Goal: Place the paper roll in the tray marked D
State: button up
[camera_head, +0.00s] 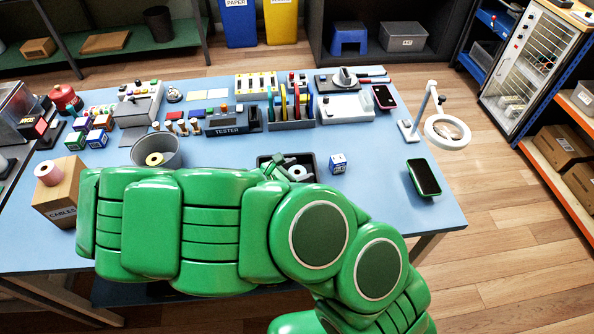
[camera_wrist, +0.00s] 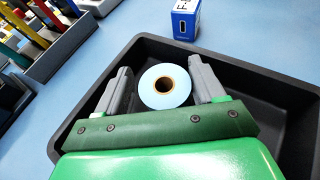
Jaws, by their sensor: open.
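A white paper roll (camera_wrist: 164,86) with a brown core lies end-up inside a black tray (camera_wrist: 240,75) in the wrist view. My gripper (camera_wrist: 160,66) is open, with one grey finger on each side of the roll and a visible gap to each. In the head view the roll (camera_head: 297,172) and the black tray (camera_head: 313,160) show just beyond my green arm, which hides the near part of the tray. My gripper (camera_head: 274,168) is small there, at the tray's left. I cannot see a letter D on the tray.
A pink roll (camera_head: 48,172) sits on the cables box (camera_head: 62,194) at the left. A grey bin (camera_head: 172,146) holds a yellowish roll (camera_head: 154,159). A blue-and-white box (camera_head: 338,163) stands right of the tray, and a green phone (camera_head: 424,177) lies farther right. The tester (camera_head: 228,122) stands behind.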

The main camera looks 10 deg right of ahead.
jog(key=v, duration=1.2)
jog(key=shift+r, duration=0.1)
